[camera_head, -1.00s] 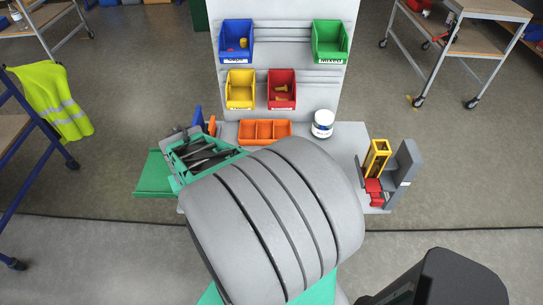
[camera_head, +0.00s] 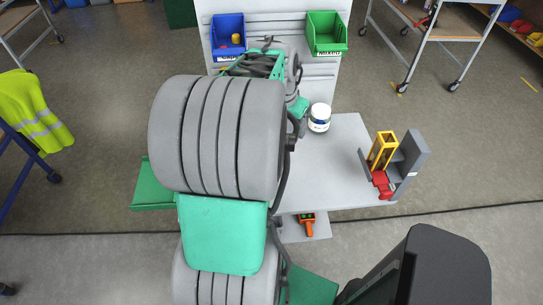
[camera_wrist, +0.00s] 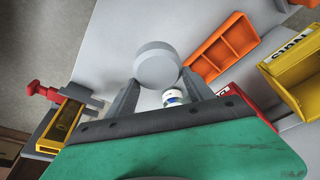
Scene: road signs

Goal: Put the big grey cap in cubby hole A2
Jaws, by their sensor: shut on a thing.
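The big grey cap (camera_wrist: 157,64), a round light-grey disc, is held between the fingertips of my gripper (camera_wrist: 160,84) in the wrist view. My gripper is shut on it, with one finger on each side. The cap appears above the grey bench top (camera_wrist: 112,48); I cannot tell the height. I cannot identify a cubby hole marked A2 in either view.
An orange divided tray (camera_wrist: 222,48) lies near the cap. A white jar (camera_head: 319,118) stands on the bench. Blue (camera_head: 228,35) and green (camera_head: 326,33) bins hang on the back panel. A grey holder (camera_head: 409,160) with yellow and red parts stands at the bench's right.

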